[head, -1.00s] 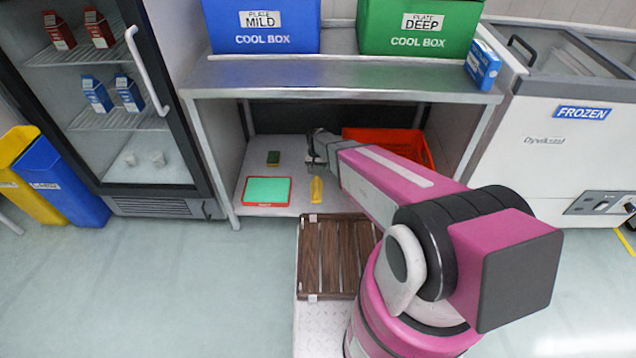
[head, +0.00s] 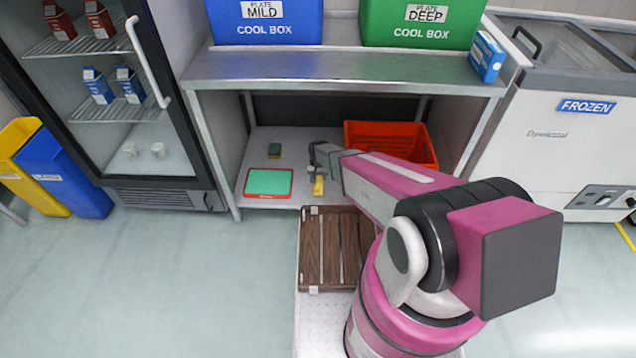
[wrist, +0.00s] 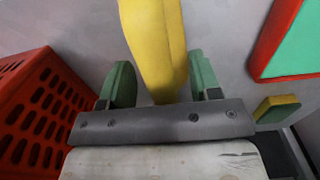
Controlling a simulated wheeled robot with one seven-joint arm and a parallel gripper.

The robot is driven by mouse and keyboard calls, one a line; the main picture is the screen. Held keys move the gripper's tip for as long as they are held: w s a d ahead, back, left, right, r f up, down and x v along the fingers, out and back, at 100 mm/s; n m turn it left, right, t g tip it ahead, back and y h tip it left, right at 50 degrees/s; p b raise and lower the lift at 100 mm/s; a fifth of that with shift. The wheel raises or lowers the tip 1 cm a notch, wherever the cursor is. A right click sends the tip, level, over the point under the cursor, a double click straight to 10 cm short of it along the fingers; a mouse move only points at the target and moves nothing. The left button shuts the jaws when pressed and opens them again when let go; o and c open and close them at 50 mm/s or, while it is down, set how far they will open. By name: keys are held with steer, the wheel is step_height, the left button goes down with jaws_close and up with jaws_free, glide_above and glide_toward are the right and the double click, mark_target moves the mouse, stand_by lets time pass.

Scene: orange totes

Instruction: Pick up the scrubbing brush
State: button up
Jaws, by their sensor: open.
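A long yellow object, which I take to be the scrubbing brush (head: 318,186), lies on the lower shelf near its front edge. In the wrist view the yellow brush (wrist: 158,40) runs between my fingers; no bristles show. My gripper (wrist: 162,82) is open, with one green fingertip on each side of the brush. The fingers look apart from it, though the right one is very close. In the head view my gripper (head: 316,172) is over the rear part of the brush and hides it.
An orange-red crate (head: 430,157) stands right of my gripper and also shows in the wrist view (wrist: 45,112). A red-rimmed green board (head: 268,182) lies left of the brush, with a sponge (head: 274,151) behind it. The steel tabletop (head: 345,71) overhangs the shelf.

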steer(key=shift+f, duration=0.1)
steer(key=c, duration=1.1)
steer(key=shift+o, duration=0.2)
steer(key=shift+r, duration=0.6)
step_height(320, 180, up, 3)
steer(key=shift+s, duration=0.1)
steer(key=s+a+r, duration=0.6)
steer(key=a, duration=0.3)
steer(key=shift+s+a+r, duration=0.2)
steer(key=shift+a+r, duration=0.1)
steer(key=shift+r, duration=0.1)
